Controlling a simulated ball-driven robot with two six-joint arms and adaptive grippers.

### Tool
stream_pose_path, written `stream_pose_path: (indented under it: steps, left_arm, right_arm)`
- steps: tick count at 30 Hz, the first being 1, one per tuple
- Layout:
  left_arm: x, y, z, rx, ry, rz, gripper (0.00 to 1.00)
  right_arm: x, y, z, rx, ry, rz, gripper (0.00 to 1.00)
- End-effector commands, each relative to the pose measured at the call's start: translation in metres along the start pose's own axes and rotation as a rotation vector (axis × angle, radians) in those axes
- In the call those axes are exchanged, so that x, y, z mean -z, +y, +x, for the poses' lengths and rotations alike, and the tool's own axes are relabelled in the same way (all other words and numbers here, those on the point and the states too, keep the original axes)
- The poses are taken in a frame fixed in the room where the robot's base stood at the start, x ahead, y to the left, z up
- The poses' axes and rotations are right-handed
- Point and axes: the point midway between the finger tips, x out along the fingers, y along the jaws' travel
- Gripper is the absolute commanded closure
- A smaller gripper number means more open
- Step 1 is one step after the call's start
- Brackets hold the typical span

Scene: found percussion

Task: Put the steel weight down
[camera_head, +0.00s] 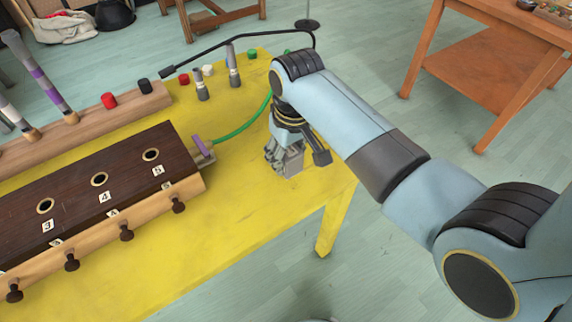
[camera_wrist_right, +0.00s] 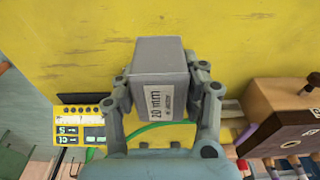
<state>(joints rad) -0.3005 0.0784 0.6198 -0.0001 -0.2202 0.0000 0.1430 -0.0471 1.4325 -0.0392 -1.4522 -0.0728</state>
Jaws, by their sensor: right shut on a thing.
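The steel weight (camera_wrist_right: 157,60) is a grey block with a printed label, filling the space between the fingers in the right wrist view. In the head view it shows as a small grey block (camera_head: 293,162) below the wrist, near the right end of the yellow table (camera_head: 235,225). My right gripper (camera_head: 281,158) is shut on it, one finger on each side. The weight is over the table top; I cannot tell whether its underside touches the surface. My left gripper is not in view.
A dark wooden box (camera_head: 125,172) with numbered holes and pegs stands left of the weight. A green hose (camera_head: 243,128) curves behind it. Small bottles (camera_head: 233,70) and coloured caps stand at the back. Bare yellow table lies in front, its right edge close.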

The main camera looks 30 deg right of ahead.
Motion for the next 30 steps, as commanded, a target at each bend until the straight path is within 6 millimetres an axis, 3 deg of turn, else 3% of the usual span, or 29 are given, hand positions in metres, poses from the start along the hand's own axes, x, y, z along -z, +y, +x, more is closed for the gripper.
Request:
stream_pose_path:
  steps: [5, 12, 24, 25, 30]
  left_arm:
    - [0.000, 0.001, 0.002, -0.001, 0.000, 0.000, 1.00]
    - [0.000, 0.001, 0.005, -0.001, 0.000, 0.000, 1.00]
    - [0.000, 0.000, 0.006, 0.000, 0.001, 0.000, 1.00]
    - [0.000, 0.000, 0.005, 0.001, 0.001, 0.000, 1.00]
    - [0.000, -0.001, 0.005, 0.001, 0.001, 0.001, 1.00]
  right_arm:
    - [0.007, 0.001, 0.010, 0.000, 0.000, 0.000, 1.00]
    - [0.003, 0.002, 0.041, -0.001, 0.001, 0.000, 1.00]
    - [0.002, 0.001, 0.046, 0.000, 0.003, 0.000, 1.00]
    - [0.001, 0.001, 0.046, 0.000, 0.001, 0.000, 0.54]
    - [0.001, 0.001, 0.046, 0.000, 0.000, 0.000, 0.34]
